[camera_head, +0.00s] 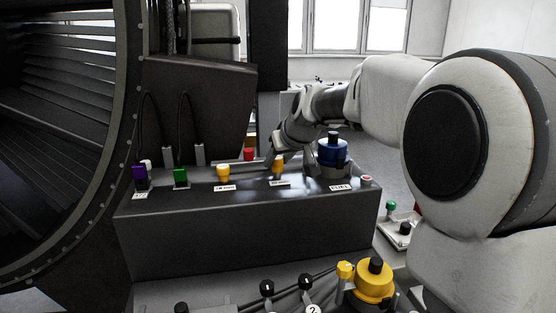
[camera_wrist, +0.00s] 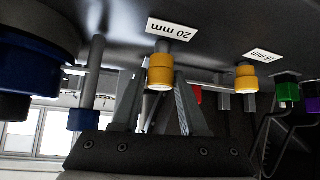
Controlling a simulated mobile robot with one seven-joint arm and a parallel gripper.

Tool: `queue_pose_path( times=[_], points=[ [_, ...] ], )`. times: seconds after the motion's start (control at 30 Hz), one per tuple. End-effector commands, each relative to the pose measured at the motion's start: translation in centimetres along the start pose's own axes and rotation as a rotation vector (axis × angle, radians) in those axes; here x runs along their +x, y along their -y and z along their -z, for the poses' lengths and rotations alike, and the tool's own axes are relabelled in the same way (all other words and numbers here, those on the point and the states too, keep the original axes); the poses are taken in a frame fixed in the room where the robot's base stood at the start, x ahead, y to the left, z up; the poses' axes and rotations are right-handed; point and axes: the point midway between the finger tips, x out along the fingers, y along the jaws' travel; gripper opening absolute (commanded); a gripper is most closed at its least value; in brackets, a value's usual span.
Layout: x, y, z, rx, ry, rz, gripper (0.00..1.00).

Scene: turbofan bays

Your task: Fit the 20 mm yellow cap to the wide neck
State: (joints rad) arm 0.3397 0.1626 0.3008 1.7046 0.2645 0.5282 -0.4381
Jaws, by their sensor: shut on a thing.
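The 20 mm yellow cap (camera_head: 279,167) is on a short post on top of the dark bench block, above its label. In the wrist view, which looks upside down, the same cap (camera_wrist: 160,72) is next to the "20 mm" label (camera_wrist: 171,30). My gripper (camera_head: 284,157) is at this cap, with one finger on each side of it; the fingers show in the wrist view (camera_wrist: 160,88). It is shut on the cap, which still appears seated at its post. A second yellow cap (camera_head: 223,172) stands to the left. I cannot make out which part is the wide neck.
A blue unit with a black top (camera_head: 332,152) stands close right of my gripper. A red cap (camera_head: 249,154), a green block (camera_head: 180,176) and a purple block (camera_head: 139,172) stand leftward. A yellow unit (camera_head: 375,281) is low in front. A large engine ring (camera_head: 125,120) bounds the left.

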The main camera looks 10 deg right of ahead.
Motion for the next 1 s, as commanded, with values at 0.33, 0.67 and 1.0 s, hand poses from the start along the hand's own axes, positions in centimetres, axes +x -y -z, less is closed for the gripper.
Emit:
queue_pose_path(
  times=[0.33,0.67,1.0],
  points=[
    [-0.6,0.0,0.4,0.002,0.009,0.003,0.00],
    [-1.5,0.0,1.4,0.001,0.007,0.002,0.00],
    [-1.7,0.0,1.6,0.001,0.006,0.002,0.00]
  ],
)
